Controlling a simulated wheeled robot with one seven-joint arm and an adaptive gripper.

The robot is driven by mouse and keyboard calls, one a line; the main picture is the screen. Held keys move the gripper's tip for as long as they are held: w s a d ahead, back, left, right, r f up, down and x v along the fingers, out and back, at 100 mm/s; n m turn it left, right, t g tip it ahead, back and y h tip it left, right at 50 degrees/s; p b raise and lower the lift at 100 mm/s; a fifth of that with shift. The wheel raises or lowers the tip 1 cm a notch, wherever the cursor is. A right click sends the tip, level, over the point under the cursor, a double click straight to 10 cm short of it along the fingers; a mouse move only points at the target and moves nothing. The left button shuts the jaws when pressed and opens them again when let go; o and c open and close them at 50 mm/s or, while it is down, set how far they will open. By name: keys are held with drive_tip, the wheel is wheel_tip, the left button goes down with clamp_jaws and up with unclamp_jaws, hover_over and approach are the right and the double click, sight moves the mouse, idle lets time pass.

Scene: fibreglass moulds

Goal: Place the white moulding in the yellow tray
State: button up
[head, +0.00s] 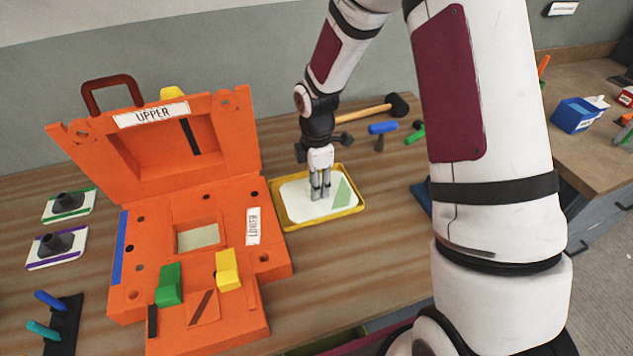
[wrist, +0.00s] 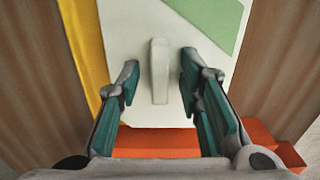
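The yellow tray (head: 359,208) lies flat on the bench, right of the orange mould. Its floor looks white with a green patch; its yellow edge (wrist: 88,40) shows at left in the wrist view. A narrow white piece, seemingly the white moulding (wrist: 159,72), stands between my fingers over this white surface. I cannot tell whether it is separate from the surface or a raised part of it. My gripper (head: 320,193) points down over the tray. In the wrist view my gripper (wrist: 159,66) is open, with a gap on each side of the white piece.
The open orange mould (head: 275,243) stands close left of the tray, its lid raised, with a green block (head: 169,286) and a yellow block (head: 229,270) on its base. A hammer (head: 365,110) and blue-handled tool (head: 383,128) lie behind. Bench in front of the tray is clear.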

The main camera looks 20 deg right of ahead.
wheel_tip(320, 180, up, 12)
drive_tip(key=s+r+m+t+h, duration=0.1)
drive_tip(key=s+r+m+t, duration=0.1)
drive_tip(key=s+r+m, duration=1)
drive_tip(key=s+r+m+t+y, duration=0.1)
drive_tip(key=s+r+m+t, duration=0.2)
drive_tip(key=s, duration=0.9)
drive_tip(key=shift+s+d+r+m, duration=0.25)
drive_tip(key=shift+d+r+m, duration=0.1)
drive_tip(key=shift+r+m, duration=0.95)
drive_tip(key=shift+f, duration=0.2)
